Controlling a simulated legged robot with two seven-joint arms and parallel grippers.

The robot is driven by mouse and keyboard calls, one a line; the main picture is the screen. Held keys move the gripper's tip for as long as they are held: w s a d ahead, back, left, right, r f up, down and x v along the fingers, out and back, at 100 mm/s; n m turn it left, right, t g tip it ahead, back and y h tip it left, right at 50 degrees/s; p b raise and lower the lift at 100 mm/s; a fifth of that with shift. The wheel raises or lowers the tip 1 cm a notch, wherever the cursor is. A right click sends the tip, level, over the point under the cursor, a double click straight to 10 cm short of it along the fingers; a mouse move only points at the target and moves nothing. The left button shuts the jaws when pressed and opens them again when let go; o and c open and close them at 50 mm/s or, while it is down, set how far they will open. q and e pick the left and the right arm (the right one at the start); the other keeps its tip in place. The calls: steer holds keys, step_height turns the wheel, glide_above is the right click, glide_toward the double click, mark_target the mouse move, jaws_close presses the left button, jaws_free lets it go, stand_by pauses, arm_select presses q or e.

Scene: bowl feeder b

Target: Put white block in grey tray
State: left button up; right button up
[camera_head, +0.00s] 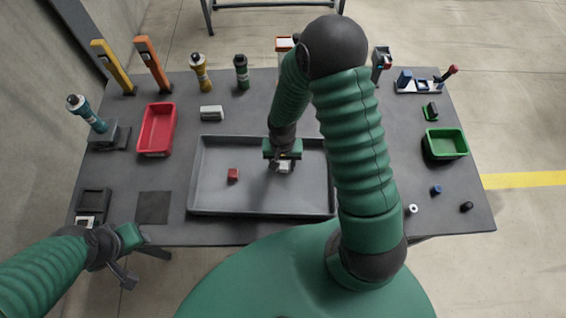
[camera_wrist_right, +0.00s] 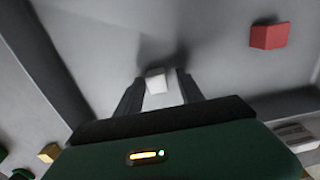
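The small white block (camera_head: 284,168) is inside the grey tray (camera_head: 212,211), right of the tray's middle. My right gripper (camera_head: 284,166) is low over the tray with its fingers on either side of the block. In the right wrist view the white block (camera_wrist_right: 157,82) shows between the two dark fingertips, with a gap visible beside it, so the gripper looks open. Whether the block touches the tray floor is hard to tell. My left gripper (camera_head: 128,265) is off the table's front left edge, away from the block; its finger opening is unclear.
A red cube (camera_head: 233,175) lies in the tray, left of the right gripper. A red bin (camera_head: 157,130) stands left of the tray, a green bin (camera_head: 446,144) at the right. A light grey item (camera_head: 211,113) lies behind the tray. Several tools stand along the back.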

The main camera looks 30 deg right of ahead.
mark_target(283, 165)
steer(key=shift+a, duration=0.1)
steer(key=shift+r, duration=0.25)
steer(key=s+a+r+n+t, duration=0.1)
steer(key=s+a+r+n, duration=0.1)
steer(key=r, duration=0.6)
steer(key=s+a+r+n+t, duration=0.1)
steer(key=s+a+r+n, duration=0.1)
steer(key=r+n, duration=0.3)
step_height(283, 165, up, 3)
steer(key=shift+s+r+t+p, duration=0.2)
steer(key=shift+s+t+p, duration=0.1)
steer(key=shift+s+p, duration=0.05)
steer(key=shift+s+a, duration=0.1)
steer(key=shift+s, duration=0.05)
